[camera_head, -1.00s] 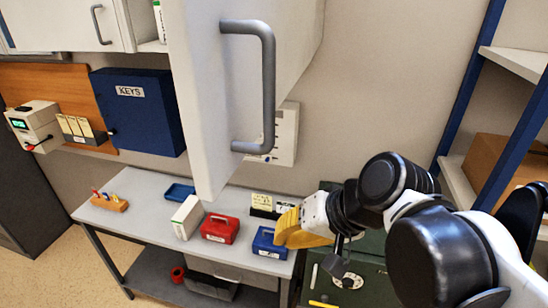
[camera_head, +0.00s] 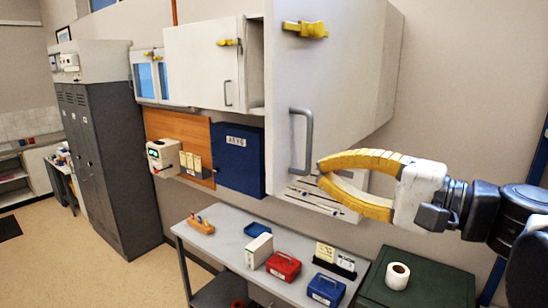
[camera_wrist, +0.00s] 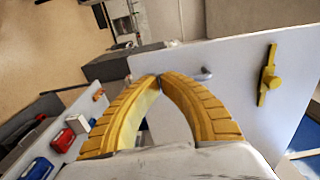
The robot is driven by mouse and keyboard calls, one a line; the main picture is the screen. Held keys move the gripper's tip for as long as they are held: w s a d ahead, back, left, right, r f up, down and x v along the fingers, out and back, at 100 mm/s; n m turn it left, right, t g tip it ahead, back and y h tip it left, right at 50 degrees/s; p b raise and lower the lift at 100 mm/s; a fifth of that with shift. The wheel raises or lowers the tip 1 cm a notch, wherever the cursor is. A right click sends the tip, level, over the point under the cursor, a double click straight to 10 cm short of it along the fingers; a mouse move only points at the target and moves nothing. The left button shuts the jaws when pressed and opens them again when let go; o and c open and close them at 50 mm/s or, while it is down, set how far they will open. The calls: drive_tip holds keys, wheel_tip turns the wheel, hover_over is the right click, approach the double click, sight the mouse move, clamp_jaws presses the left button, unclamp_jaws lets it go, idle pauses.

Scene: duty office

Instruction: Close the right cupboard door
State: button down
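The right cupboard door (camera_head: 338,85) is a white panel with a grey bar handle (camera_head: 307,135) and a yellow latch (camera_head: 305,29). It stands swung out, leaving an opening beside the left door. In the wrist view the door (camera_wrist: 225,60) fills the right side, with the handle end (camera_wrist: 207,73) just beyond my fingertips and the latch (camera_wrist: 268,76) further right. My gripper (camera_head: 321,172) has yellow fingers with the tips together and nothing seen between them. The tips show just right of the handle's lower end, by the door's lower edge; contact cannot be told.
The left cupboard door (camera_head: 203,66) looks shut. Below are a blue key box (camera_head: 238,158) and a grey table (camera_head: 225,240) with a red box (camera_head: 283,266) and a blue box (camera_head: 326,290). A green cabinet (camera_head: 440,285) with a paper roll stands right.

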sight(283, 160)
drive_tip(key=p+x, duration=0.1)
drive_tip(key=x, duration=0.6)
drive_tip(key=shift+s, duration=0.1)
